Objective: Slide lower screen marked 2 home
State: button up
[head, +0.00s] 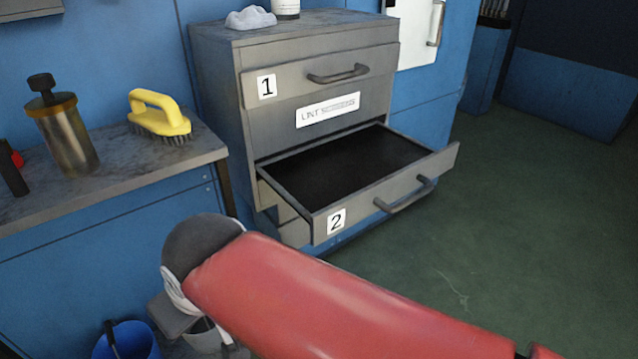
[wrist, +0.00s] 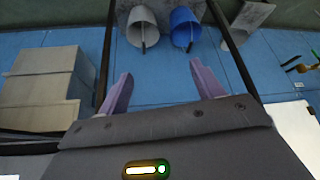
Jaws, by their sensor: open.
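The lower screen marked 2 (head: 372,203) is a grey drawer-like tray with a dark inside and a bar handle (head: 405,196) on its front. It stands pulled well out of the grey cabinet (head: 222,100) in the head view. The upper screen marked 1 (head: 318,78) sits above it, its front slightly proud of the cabinet. My gripper (wrist: 161,70) is open in the wrist view, with nothing between its two purple fingers. In the head view my red arm crosses the lower foreground, and my fingers cannot be made out there. My gripper is apart from the handle.
A workbench (head: 205,146) at left holds a yellow brush (head: 158,115) and a brass canister (head: 66,135). A blue bucket (head: 128,341) stands low at left; it also shows in the wrist view (wrist: 187,25) beside a grey bucket (wrist: 142,27). Green floor (head: 530,230) right of the cabinet is clear.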

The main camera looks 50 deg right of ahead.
aim_at(334, 182)
jog(key=k+z, duration=0.1)
jog(key=z, duration=1.95)
jog(key=k+j+z, duration=0.3)
jog(key=i+l, duration=0.05)
jog(key=l, duration=0.05)
